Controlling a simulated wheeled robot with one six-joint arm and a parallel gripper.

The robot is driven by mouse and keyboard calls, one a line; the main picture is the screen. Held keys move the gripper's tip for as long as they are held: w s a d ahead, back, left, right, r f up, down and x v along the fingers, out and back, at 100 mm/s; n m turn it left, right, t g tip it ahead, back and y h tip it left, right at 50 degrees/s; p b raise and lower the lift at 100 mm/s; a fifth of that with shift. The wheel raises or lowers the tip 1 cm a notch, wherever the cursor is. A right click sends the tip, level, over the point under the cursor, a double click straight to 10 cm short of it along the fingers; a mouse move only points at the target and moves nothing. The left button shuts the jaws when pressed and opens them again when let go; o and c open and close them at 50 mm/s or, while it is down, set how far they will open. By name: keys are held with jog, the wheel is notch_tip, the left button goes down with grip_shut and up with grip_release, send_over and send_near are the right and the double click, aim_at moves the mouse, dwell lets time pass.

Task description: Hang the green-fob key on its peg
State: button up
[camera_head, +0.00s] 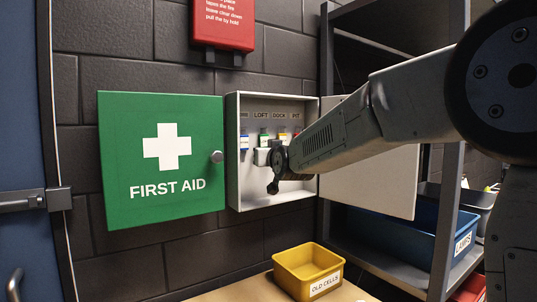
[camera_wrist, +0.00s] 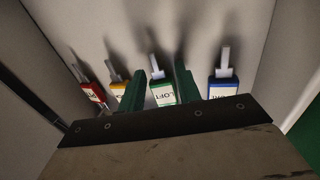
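The green-fob key (camera_head: 263,138) is in the open wall cabinet (camera_head: 262,200), under the LOFT label. In the wrist view its green fob (camera_wrist: 163,93), marked LOFT, lies in line with the other fobs, below a pale metal piece that looks like its peg. My gripper (camera_wrist: 162,70) has its two green fingers on either side of this fob, and it looks open, with a small gap on the left. In the head view my gripper (camera_head: 275,167) is at the cabinet mouth, and the fingers are mostly hidden.
A blue-fob key (camera_head: 244,142) hangs left of the green one; yellow-fob (camera_head: 283,135) and red-fob (camera_wrist: 93,94) keys are on the other side. The green FIRST AID door (camera_head: 160,195) stands open at left. A yellow bin (camera_head: 308,270) sits below; a shelf rack (camera_head: 447,230) is at right.

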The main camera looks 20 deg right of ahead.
jog(key=s, duration=0.8)
jog(key=s+f+g, duration=0.9)
jog(key=s+f, duration=0.2)
jog(key=f, duration=0.5)
jog(key=s+d+f+g, duration=0.1)
jog(key=s+f+g, duration=0.1)
jog(key=s, duration=0.8)
jog(key=s+d+f+g, duration=0.2)
jog(key=s+g, duration=0.1)
jog(key=s, duration=0.8)
jog(key=s+d+f+g+h, duration=0.1)
jog(key=s+d+f+g, duration=0.1)
jog(key=s, duration=0.9)
jog(key=shift+s+f+m+g, duration=0.2)
jog(key=shift+f+m+g, duration=0.1)
jog(key=shift+f+g, duration=0.1)
jog(key=shift+d, duration=0.15)
